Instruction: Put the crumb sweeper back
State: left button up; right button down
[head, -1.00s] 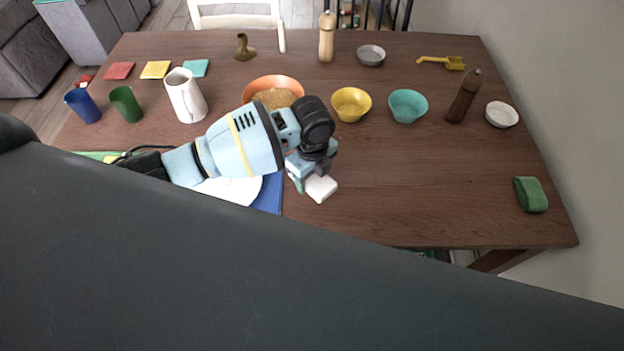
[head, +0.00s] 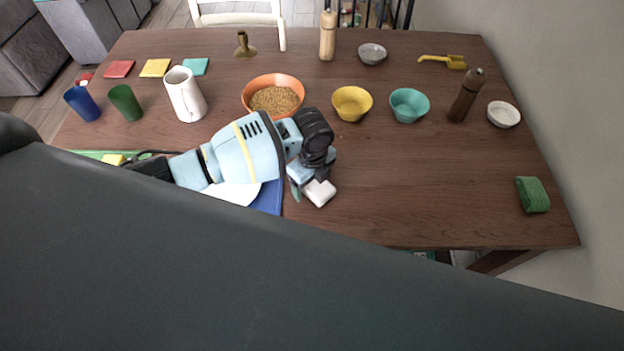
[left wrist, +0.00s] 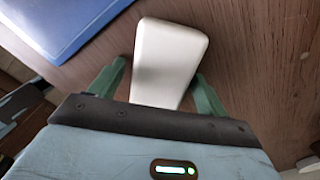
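A small white block, seemingly the crumb sweeper (head: 319,192), is at the dark wooden table's (head: 420,190) near side, right of the blue mat (head: 268,197). My left gripper (head: 312,184) is right over it, pointing down. In the left wrist view the white block (left wrist: 168,60) lies between the two green fingers of my left gripper (left wrist: 160,80) and reaches beyond their tips. A narrow gap shows beside the left finger; the right finger is close to or touching the block. The fingers look open around it. My right gripper is not in view.
A white plate (head: 235,193) lies under my left arm. An orange bowl (head: 272,88), yellow bowl (head: 351,103) and teal bowl (head: 408,105) stand behind. A green sponge (head: 532,194) lies at the right edge. The table between sponge and gripper is clear.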

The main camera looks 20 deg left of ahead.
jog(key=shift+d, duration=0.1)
pick_arm(q)
jog(key=shift+r, duration=0.3)
notch_tip(320, 180, up, 12)
jog(key=p, duration=0.1)
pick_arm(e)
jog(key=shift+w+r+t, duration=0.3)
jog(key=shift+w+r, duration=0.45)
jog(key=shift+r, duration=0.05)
pick_arm(q)
jog(key=shift+f, duration=0.15)
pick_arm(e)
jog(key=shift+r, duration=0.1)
